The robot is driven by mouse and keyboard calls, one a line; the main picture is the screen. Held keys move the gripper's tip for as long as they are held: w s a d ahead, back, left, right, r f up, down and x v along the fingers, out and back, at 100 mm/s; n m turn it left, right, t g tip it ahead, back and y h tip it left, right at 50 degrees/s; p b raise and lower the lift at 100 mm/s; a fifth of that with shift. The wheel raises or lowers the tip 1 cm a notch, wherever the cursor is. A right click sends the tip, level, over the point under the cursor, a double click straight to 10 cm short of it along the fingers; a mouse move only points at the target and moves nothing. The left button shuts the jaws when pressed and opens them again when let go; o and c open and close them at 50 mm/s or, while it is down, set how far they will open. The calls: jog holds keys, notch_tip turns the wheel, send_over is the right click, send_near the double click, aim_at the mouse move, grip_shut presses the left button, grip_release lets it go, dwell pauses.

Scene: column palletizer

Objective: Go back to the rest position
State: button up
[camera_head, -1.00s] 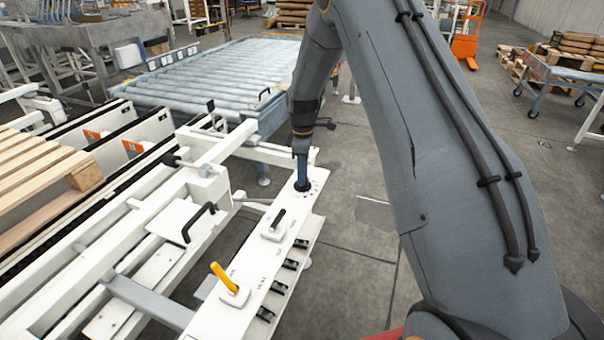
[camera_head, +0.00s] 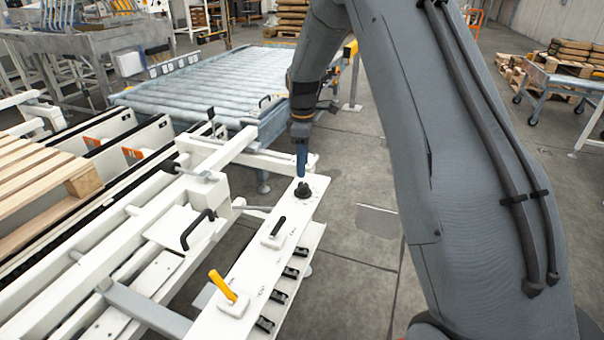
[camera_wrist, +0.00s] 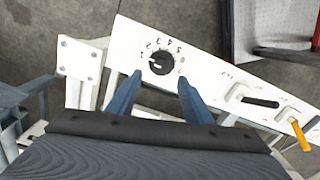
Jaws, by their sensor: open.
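My gripper (camera_head: 302,160) is above the far end of a white control panel (camera_head: 250,262). In the wrist view my gripper (camera_wrist: 160,80) shows two blue fingers spread apart with nothing between them. A black rotary knob (camera_wrist: 160,61) with numbers around it lies beyond the fingertips. The knob (camera_head: 303,190) also shows in the head view, just below the fingers and apart from them. In the wrist view its white pointer mark is at its left side, near the number 1.
The panel also carries a black-handled lever (camera_head: 278,228) and a yellow-handled lever (camera_head: 223,287). A roller conveyor (camera_head: 200,85) stands behind. A wooden pallet (camera_head: 45,190) lies at the left. Grey floor (camera_head: 360,270) is open to the right of the panel.

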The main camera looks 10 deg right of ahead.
jog(key=shift+r, duration=0.5)
jog(key=shift+s+r, duration=0.1)
jog(key=shift+s, duration=0.05)
jog(key=s+r+m, duration=0.2)
jog(key=s+m, duration=0.5)
jog(key=s, duration=1)
jog(key=s+r+m, duration=0.2)
jog(key=s+m, duration=0.4)
jog(key=s, duration=1.2)
jog(key=shift+s+a+r+m, duration=0.15)
jog(key=shift+s+a+m, duration=0.05)
jog(key=shift+a+m, duration=0.2)
